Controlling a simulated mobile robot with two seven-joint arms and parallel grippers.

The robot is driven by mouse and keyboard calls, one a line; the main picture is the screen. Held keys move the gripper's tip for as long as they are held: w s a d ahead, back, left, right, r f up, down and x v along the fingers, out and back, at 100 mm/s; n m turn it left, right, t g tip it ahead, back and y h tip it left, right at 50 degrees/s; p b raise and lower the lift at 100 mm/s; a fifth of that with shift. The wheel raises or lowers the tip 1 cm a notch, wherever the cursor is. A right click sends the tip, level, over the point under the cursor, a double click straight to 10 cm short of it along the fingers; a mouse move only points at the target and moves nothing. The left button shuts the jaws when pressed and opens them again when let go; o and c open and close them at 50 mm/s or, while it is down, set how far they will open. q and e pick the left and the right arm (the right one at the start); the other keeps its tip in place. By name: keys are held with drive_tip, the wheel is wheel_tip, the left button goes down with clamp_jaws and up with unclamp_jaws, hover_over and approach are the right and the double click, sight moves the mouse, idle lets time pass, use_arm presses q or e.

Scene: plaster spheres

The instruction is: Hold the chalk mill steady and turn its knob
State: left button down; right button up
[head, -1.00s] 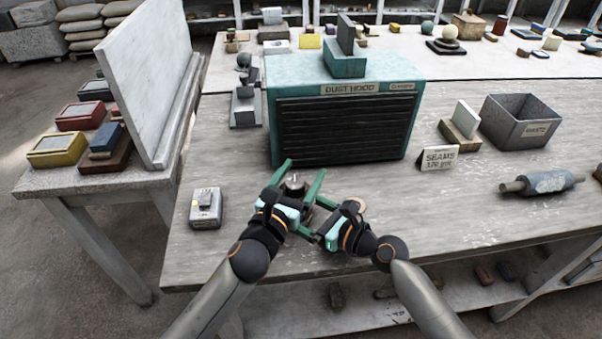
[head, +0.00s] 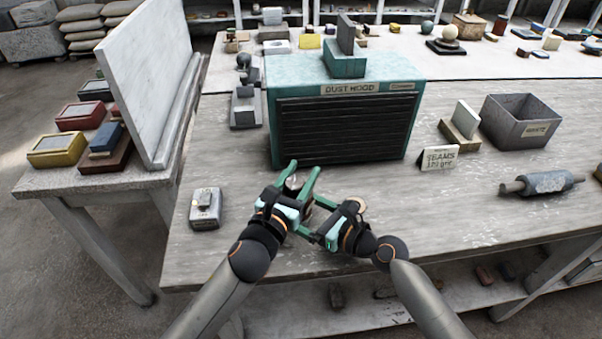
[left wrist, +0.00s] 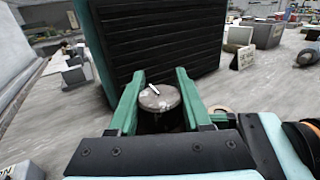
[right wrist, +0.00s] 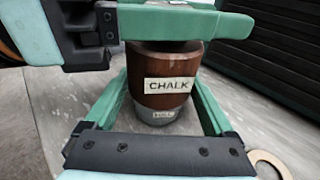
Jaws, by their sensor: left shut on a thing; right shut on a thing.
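The chalk mill (right wrist: 165,62) stands upright on the bench, a brown body with a CHALK label above a grey lower part. Its round grey knob (left wrist: 160,103), with a white mark on top, shows in the left wrist view. My left gripper (left wrist: 159,88) is shut on the knob, one green finger on each side. In the right wrist view it crosses over the top of the mill. My right gripper (right wrist: 162,98) is shut on the mill's lower part, its fingers on both sides. In the head view the grippers hide most of the mill.
The teal dust hood (head: 345,125) stands close behind the mill. A small grey box (head: 205,208) lies to the left. A pale ring (right wrist: 268,163) lies beside my right gripper. A sign (head: 438,158), an open grey bin (head: 520,125) and a roller (head: 545,183) are at the right.

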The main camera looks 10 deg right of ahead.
use_arm(q)
drive_tip(key=shift+h, duration=0.3)
drive_tip(key=shift+s+d+r+m+g+h, duration=0.15)
drive_tip(key=shift+m+g+h, duration=0.3)
drive_tip(key=shift+m, duration=0.25)
drive_tip(key=m+g+h, duration=0.4)
drive_tip(key=g, duration=0.1)
drive_tip(key=s+d+m+g+h, duration=0.1)
drive_tip(key=m+g+h, duration=0.1)
drive_tip(key=g, duration=0.1)
drive_tip(key=shift+m+g+h, duration=0.25)
drive_tip(key=shift+m, duration=0.05)
drive_tip(key=m+g, duration=0.2)
drive_tip(key=g, duration=0.2)
drive_tip(key=s+m+g+h, duration=0.1)
drive_tip(key=m+g, duration=0.2)
drive_tip(key=g, duration=0.1)
drive_tip(key=shift+s+d+f, duration=0.1)
drive_tip(key=shift+s+f, duration=0.1)
drive_tip(key=shift+s+m+g, duration=0.15)
drive_tip(key=shift+m+g, duration=0.35)
drive_tip(key=shift+g, duration=0.2)
drive_tip(key=shift+s+g, duration=0.15)
drive_tip(key=shift+g, duration=0.15)
drive_tip(key=shift+c, duration=1.6)
unclamp_jaws()
drive_tip(key=shift+a, duration=0.2)
